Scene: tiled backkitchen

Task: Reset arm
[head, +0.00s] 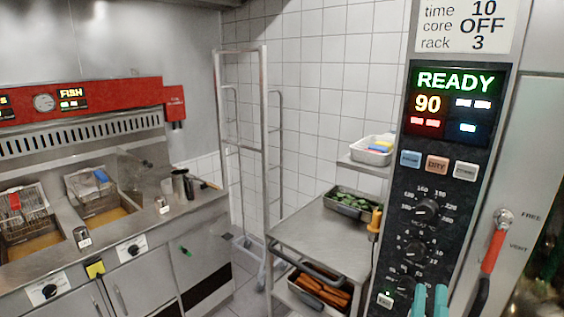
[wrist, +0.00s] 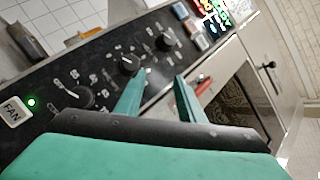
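My gripper (head: 430,301) shows at the bottom right of the head view, in front of the lower part of the oven's control panel (head: 457,150). Its two teal fingers point up and stand apart, with nothing seen between them. In the wrist view my gripper (wrist: 158,92) is open and empty, its fingertips close to the black panel with its dials (wrist: 129,64). I cannot tell whether a fingertip touches the panel. The rest of my arm is mostly out of the head view.
The oven door handle (head: 494,245), red and black, sticks out right of the panel. A steel table (head: 315,232) with a tray of greens (head: 352,203) stands left of the oven. Fryers (head: 105,215) line the left wall. A tall rack (head: 265,150) stands at the back.

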